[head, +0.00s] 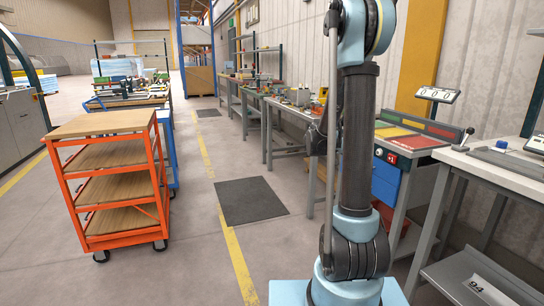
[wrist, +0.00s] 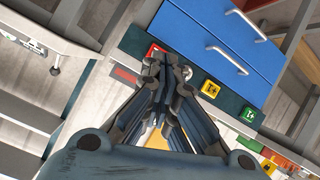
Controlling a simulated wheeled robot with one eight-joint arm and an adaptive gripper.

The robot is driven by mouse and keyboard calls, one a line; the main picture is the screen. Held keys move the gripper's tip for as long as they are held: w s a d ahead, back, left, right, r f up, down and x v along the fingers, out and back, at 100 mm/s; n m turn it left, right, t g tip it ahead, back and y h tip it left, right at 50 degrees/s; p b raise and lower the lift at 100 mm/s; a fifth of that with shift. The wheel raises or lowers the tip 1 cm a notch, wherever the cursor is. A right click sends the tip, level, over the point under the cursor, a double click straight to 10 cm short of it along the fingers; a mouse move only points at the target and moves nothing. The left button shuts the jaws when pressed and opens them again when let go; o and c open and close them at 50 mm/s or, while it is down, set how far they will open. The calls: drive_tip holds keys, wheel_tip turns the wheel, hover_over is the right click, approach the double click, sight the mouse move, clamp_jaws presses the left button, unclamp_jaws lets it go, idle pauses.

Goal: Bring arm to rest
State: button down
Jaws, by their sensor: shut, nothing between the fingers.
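My arm (head: 356,150) stands upright on its pale blue base in the right half of the head view, its upper links cut off by the top edge. My gripper (wrist: 167,64) shows in the wrist view with its fingers together and empty. Its tips appear in front of the blue drawer cabinet (wrist: 205,50) and a dark strip with red, yellow and green labels; I cannot tell the distance. In the head view my arm hides most of the gripper.
A workbench with coloured panels and blue drawers (head: 386,180) stands right behind my arm. A grey table (head: 500,165) is at far right. An orange shelf cart (head: 110,185) stands left. The floor between, with a dark mat (head: 250,201), is clear.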

drive_tip(key=s+a+f+n+g+y, duration=0.1)
drive_tip(key=s+a+n+y, duration=0.25)
drive_tip(key=s, duration=0.65)
drive_tip(key=s+a+n+y, duration=0.2)
drive_tip(key=s+a+y, duration=0.15)
drive_tip(key=s, duration=0.75)
drive_tip(key=s+a+f+n+y, duration=0.2)
drive_tip(key=s+a, duration=0.3)
drive_tip(key=s, duration=0.3)
drive_tip(key=s+a+f+n+g+y, duration=0.1)
drive_tip(key=s+a+f+n+y, duration=0.1)
drive_tip(key=s+a+f, duration=0.3)
drive_tip(key=s+a+y, duration=0.1)
drive_tip(key=s, duration=0.2)
drive_tip(key=shift+a+f+n, duration=0.15)
drive_tip(key=shift+a+n, duration=0.15)
drive_tip(key=shift+n, duration=0.05)
